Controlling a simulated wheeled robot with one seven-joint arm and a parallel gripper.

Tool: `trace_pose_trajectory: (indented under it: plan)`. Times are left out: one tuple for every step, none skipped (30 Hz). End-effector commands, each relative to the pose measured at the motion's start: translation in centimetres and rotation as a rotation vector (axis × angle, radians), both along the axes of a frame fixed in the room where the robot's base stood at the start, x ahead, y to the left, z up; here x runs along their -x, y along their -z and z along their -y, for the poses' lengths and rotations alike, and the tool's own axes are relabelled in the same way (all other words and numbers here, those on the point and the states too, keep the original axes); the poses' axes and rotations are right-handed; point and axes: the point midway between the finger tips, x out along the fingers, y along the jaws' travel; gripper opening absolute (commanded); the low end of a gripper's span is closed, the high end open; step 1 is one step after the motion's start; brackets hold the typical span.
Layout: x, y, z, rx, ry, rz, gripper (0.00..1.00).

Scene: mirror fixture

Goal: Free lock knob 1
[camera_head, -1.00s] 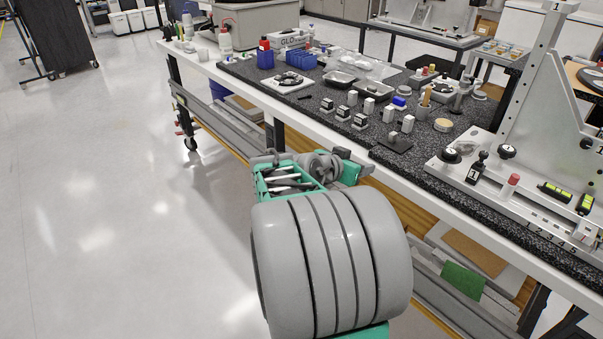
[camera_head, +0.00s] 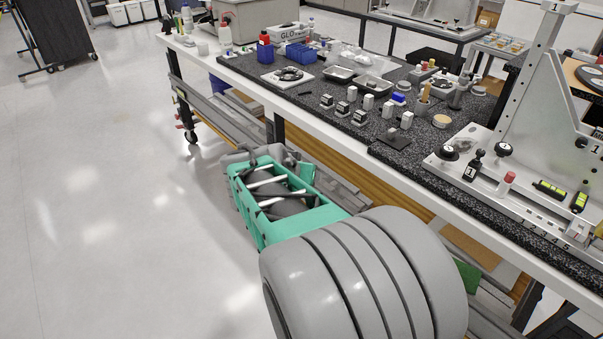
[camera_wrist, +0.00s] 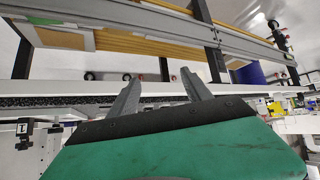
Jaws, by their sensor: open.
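The metal mirror fixture (camera_head: 545,115) stands at the right end of the bench in the head view. Two round black knobs sit on its base, a left knob (camera_head: 447,153) and a right knob (camera_head: 503,149). A black upright piece with a white label marked 1 (camera_head: 471,170) stands between them. I cannot tell which knob is lock knob 1. In the wrist view my gripper (camera_wrist: 159,77) is open, with two grey fingers apart and nothing between them. It is beside the bench, away from the fixture knobs.
The bench's white front edge (camera_head: 330,133) runs between my arm and the bench top. Small blocks, trays and a blue bin (camera_head: 299,54) crowd the dark top. A red-topped post (camera_head: 508,178) and yellow levels (camera_head: 550,190) sit on the fixture.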

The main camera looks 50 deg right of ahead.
Motion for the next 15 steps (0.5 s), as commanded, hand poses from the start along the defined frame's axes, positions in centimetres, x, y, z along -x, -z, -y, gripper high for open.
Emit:
trace_pose_trajectory:
  plan:
    - [0.0, 0.0, 0.0, 0.000, 0.000, 0.000, 0.57]
    - [0.0, 0.0, 0.0, 0.000, 0.001, 0.000, 0.57]
    - [0.0, 0.0, 0.0, 0.000, 0.001, 0.000, 0.57]
    - [0.0, 0.1, 0.1, 0.002, 0.003, 0.000, 0.57]
    - [0.1, 0.2, 0.5, 0.008, 0.013, 0.004, 0.57]
    - [0.6, 0.6, 1.6, 0.028, 0.045, 0.011, 0.57]
    - [1.0, 0.9, 3.1, 0.055, 0.083, 0.022, 0.57]
    - [1.8, 1.2, 4.9, 0.091, 0.134, 0.033, 0.57]
    - [3.3, 1.4, 8.0, 0.158, 0.220, 0.056, 0.57]
    - [4.9, 1.4, 10.5, 0.217, 0.295, 0.069, 0.57]
    - [6.8, 1.3, 13.0, 0.284, 0.372, 0.082, 0.57]
    - [9.5, 0.8, 15.9, 0.375, 0.470, 0.093, 0.57]
    - [11.6, 0.3, 17.7, 0.443, 0.539, 0.098, 0.57]
    - [13.7, -0.3, 19.2, 0.510, 0.602, 0.099, 0.57]
    - [16.2, -1.0, 20.7, 0.589, 0.673, 0.094, 0.57]
